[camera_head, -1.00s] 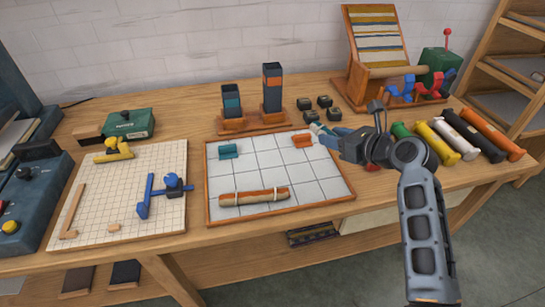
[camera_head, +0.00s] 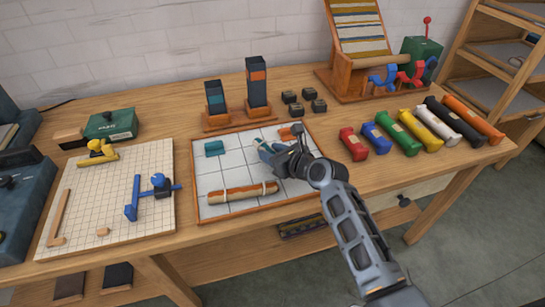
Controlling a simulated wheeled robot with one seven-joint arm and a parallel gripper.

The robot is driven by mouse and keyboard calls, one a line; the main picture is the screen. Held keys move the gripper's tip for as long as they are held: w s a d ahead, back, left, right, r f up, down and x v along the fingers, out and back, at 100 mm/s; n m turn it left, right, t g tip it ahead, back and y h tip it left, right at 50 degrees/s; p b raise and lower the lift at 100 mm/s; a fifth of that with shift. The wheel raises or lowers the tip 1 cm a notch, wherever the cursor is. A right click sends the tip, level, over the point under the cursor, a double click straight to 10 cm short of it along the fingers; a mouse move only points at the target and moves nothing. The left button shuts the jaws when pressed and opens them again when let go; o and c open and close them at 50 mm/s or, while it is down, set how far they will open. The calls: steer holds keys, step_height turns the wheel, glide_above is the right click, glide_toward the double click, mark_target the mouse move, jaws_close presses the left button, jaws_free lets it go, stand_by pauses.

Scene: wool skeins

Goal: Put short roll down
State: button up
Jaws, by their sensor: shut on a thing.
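My gripper (camera_head: 275,158) is over the right middle part of the white gridded tray (camera_head: 197,196). It is shut on a small teal-blue roll with a pale part (camera_head: 265,149), partly hidden by the gripper. I cannot tell whether this short roll touches the tray. A teal short roll (camera_head: 214,148) lies at the tray's back left. An orange short roll (camera_head: 287,134) lies at its back right, partly behind my gripper. A long tan-and-red roll tied with pale bands (camera_head: 237,194) lies along the front.
Several coloured skeins (camera_head: 428,129) lie in a row at the right. Two upright dark stacks (camera_head: 257,82) in wooden holders stand behind the tray, beside small dark blocks (camera_head: 304,103). A gridded board (camera_head: 85,215) with blue and yellow tools is at the left. A loom (camera_head: 357,40) stands at the back.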

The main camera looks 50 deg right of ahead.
steer(key=shift+f, duration=0.85)
steer(key=shift+f, duration=0.1)
steer(key=o, duration=1)
steer(key=shift+o, duration=0.2)
steer(key=v, duration=1.2)
steer(key=shift+b, duration=0.3)
